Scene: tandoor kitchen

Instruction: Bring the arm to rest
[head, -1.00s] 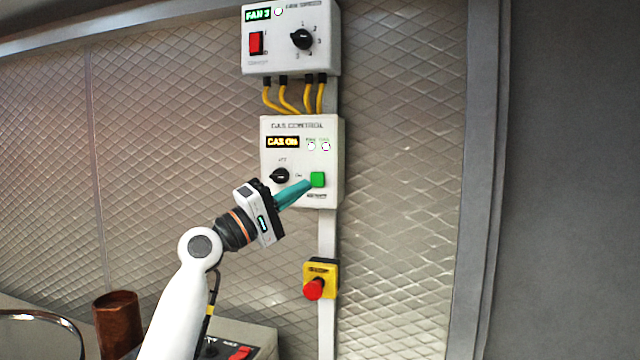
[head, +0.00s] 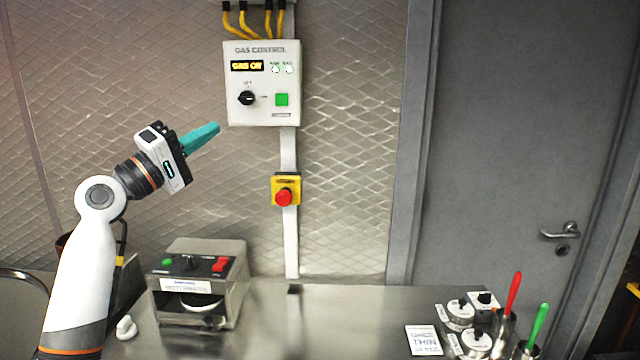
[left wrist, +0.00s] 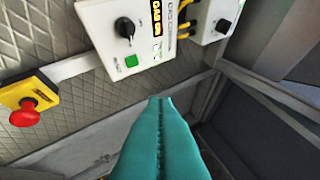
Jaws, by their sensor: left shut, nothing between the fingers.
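My left gripper (head: 205,137) is shut and empty, its teal fingers pressed together, in the air left of and a little below the gas control box. The teal fingers also show in the left wrist view (left wrist: 160,125). The fingers are apart from the box. In the left wrist view the green button (left wrist: 131,62) is uncovered. My right gripper is not in view.
A red emergency button (head: 283,197) on a yellow plate sits below the box. A metal press machine (head: 198,283) stands on the steel counter (head: 340,310). Red- and green-handled tools (head: 513,295) and round tins (head: 460,313) are at the right. A grey door (head: 510,150) is beyond.

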